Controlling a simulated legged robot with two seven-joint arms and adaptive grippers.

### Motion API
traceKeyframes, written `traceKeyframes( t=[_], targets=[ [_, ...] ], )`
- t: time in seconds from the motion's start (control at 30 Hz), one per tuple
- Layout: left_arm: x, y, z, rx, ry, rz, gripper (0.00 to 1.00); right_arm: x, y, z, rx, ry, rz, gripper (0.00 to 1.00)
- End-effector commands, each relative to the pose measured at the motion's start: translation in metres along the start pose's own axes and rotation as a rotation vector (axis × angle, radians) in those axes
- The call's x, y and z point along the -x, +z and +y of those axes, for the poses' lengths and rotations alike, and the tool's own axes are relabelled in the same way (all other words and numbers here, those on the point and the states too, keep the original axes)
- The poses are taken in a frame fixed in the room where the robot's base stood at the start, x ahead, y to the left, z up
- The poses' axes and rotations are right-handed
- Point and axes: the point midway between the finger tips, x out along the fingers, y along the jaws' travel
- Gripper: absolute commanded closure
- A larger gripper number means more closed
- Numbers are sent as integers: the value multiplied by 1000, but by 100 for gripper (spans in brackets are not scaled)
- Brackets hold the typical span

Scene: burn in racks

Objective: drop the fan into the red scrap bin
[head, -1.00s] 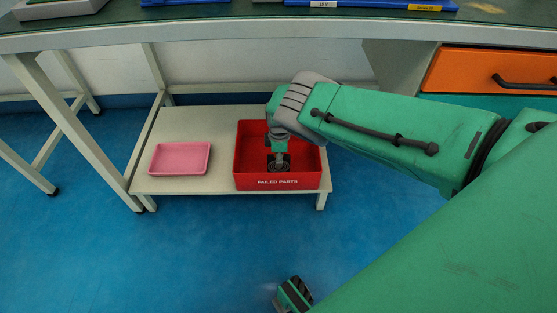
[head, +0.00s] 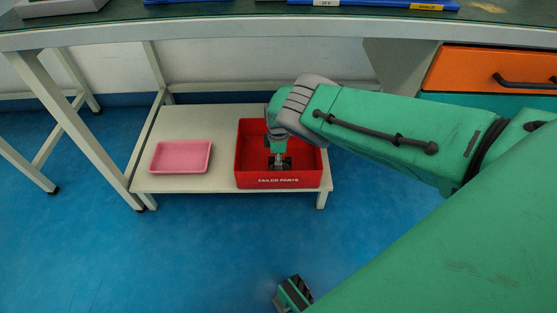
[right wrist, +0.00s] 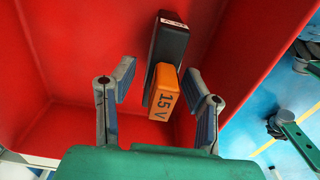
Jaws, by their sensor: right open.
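The red scrap bin (head: 278,182), marked FAILED PARTS, stands on a low shelf. My right gripper (head: 280,162) points down into it with its fingers apart. In the right wrist view, the open fingers (right wrist: 158,85) are empty above the bin's inside (right wrist: 70,60). A dark block with a small label (right wrist: 169,48) lies in the bin beyond the fingers; it may be the fan seen edge-on, but I cannot tell. An orange block marked 15 V (right wrist: 164,93) lies against it in the bin.
A pink tray (head: 180,157) sits left of the bin on the low shelf (head: 205,118). The workbench edge (head: 230,32) runs above. An orange drawer (head: 480,70) is at the right. Blue floor in front is clear apart from parts of my body.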

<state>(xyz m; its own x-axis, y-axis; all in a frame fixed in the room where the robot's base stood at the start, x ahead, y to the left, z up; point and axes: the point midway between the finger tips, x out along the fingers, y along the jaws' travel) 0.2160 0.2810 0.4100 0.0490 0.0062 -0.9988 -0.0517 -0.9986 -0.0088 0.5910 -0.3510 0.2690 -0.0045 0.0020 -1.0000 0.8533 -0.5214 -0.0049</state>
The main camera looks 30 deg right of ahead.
Motion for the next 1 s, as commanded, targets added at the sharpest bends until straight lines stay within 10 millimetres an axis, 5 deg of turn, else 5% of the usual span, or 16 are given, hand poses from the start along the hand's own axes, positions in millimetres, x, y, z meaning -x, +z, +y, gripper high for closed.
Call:
traceKeyframes(
  t=[0.4, 0.77, 0.87, 1.0],
  targets=[
    [41, -2, 0, 0, 0, 1, 31, 71, 0, 1, -2, 1, 3, 58],
    [47, -2, 0, 0, 0, 0, 31, 82, 5, 0, -15, 3, -6, 58],
    [46, -2, 0, 0, 0, 0, 31, 78, 27, -5, -95, 22, -42, 58],
    [46, -2, 0, 0, 0, 0, 31, 71, 86, -31, -313, 84, -139, 58]
  ],
)
